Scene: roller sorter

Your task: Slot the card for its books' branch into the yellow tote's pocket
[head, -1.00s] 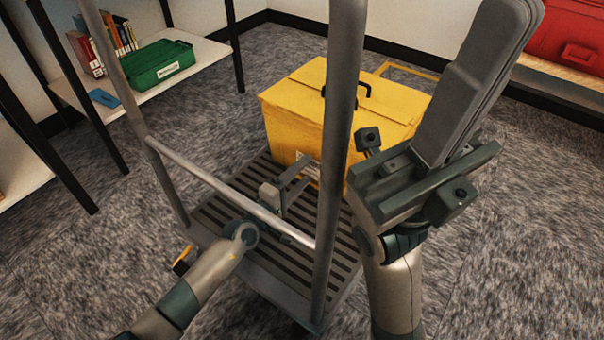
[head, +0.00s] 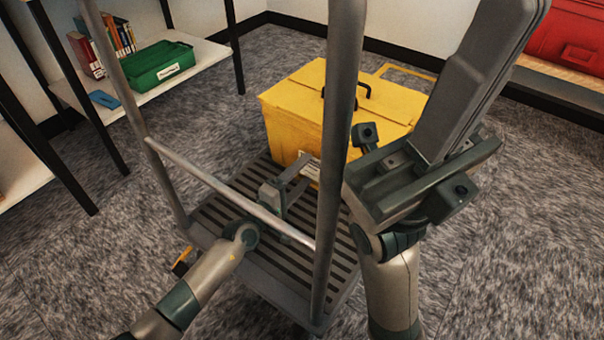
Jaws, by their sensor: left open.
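The yellow tote (head: 298,105) stands on the slatted deck of a cart, its lid closed and a black handle on top. A small pale patch (head: 309,166), a pocket or a card, shows low on its near face, partly hidden by my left gripper (head: 299,176). My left gripper is open in front of that face, and no card shows clearly between its fingers. Whether it touches the tote I cannot tell. My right gripper (head: 440,155) is raised close to the camera at the right; its long grey parts hide whether it is open or shut.
The cart's upright posts and crossbar (head: 215,190) stand between me and the tote. At the left, a white shelf (head: 170,85) holds a green bin (head: 158,67), books (head: 120,35) and a blue flat item (head: 104,99). A red container (head: 568,38) sits on a right shelf.

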